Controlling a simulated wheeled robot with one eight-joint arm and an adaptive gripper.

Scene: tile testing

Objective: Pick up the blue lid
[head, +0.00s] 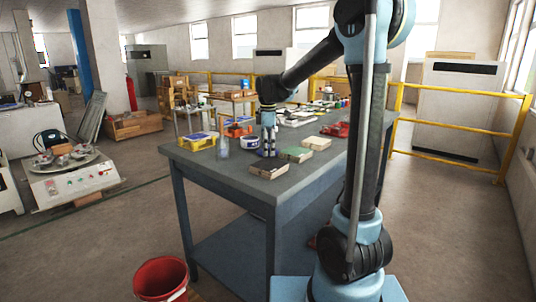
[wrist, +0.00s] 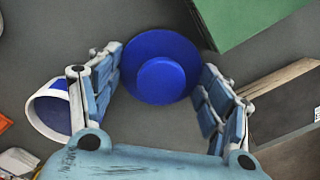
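The blue lid (wrist: 160,55) is a round disc with a smaller round knob (wrist: 160,82) on top. It lies on the grey table top in the wrist view, mostly ahead of and between the fingers. My gripper (wrist: 159,62) is open, with one finger on each side of the lid and nothing held. Its left fingertips are very close to the lid's left edge; I cannot tell whether they touch. In the head view my gripper (head: 269,150) points down low over the table, and I cannot make out the lid there.
A white tub with blue (wrist: 49,108) stands close to the left finger. A green box (wrist: 240,18) and a dark, wood-toned box (wrist: 287,115) lie at the right. In the head view, a yellow bin (head: 197,143) and a bottle (head: 223,147) stand left on the table (head: 240,177).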

